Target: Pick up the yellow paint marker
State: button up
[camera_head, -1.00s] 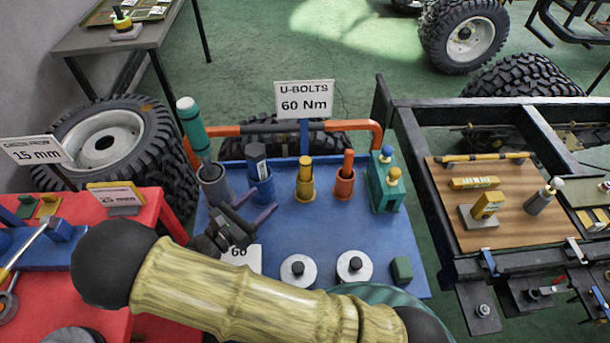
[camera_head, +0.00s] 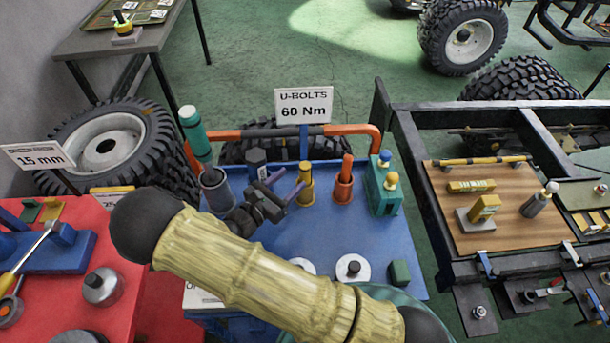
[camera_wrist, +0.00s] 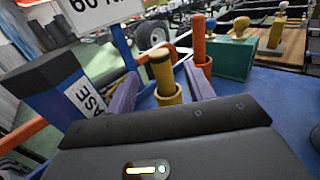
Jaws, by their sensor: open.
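The yellow paint marker (camera_head: 306,170) stands upright in a yellow cup (camera_head: 306,196) on the blue table. In the wrist view the marker (camera_wrist: 161,74) shows between my two fingers, its lower end hidden in the cup (camera_wrist: 168,98). My gripper (camera_head: 294,179) is open, with its purple-grey fingers pointing at the marker from the left. The gripper also shows in the wrist view (camera_wrist: 160,78). The fingertips are close to the marker; I cannot tell whether they reach past its sides or touch it.
A teal box (camera_head: 383,190) is farther right. A U-bolts sign (camera_head: 303,105) rises behind.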

aim_at(301, 169)
jog(key=shift+x, duration=1)
jog(key=shift+w+d+r, duration=0.15)
jog(key=shift+w+d, duration=0.05)
jog(key=shift+w, duration=0.05)
jog(key=p+x, duration=0.1)
jog(key=x, duration=0.2)
jog(key=shift+w+d+r+p, duration=0.2)
jog(key=shift+w+p, duration=0.05)
jog(key=shift+p, duration=0.15)
jog(key=shift+w+d+f, duration=0.1)
jog(key=shift+w+d, duration=0.2)
jog(key=shift+w, duration=0.05)
jog(key=shift+c, duration=0.4)
grip_shut()
